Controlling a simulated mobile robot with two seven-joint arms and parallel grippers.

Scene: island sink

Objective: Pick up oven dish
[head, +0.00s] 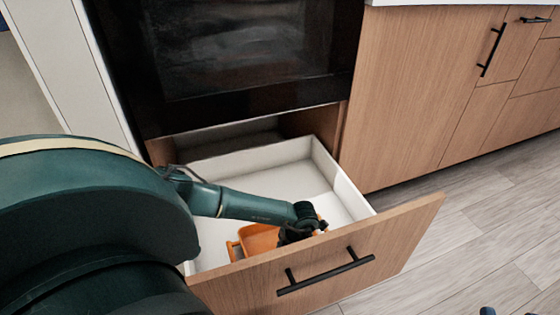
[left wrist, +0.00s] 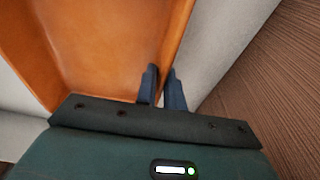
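The oven dish (head: 259,240) is orange and lies in the open drawer, close behind its front panel. In the left wrist view the dish (left wrist: 105,45) fills the upper left, with its side wall running down between my fingers. My left gripper (head: 300,232) reaches down into the drawer at the dish's right side. The left wrist view shows its fingers (left wrist: 161,88) close together, one on each side of the dish wall. My arm and gripper hide part of the dish. Two dark tips of my right gripper (head: 508,312) show apart at the bottom right edge, with nothing visible between them.
The white-walled drawer (head: 345,190) is pulled out below a black oven (head: 240,50). Its wooden front has a black handle (head: 325,272). Wooden cabinets (head: 420,100) stand at the right. The grey plank floor (head: 480,210) is clear there.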

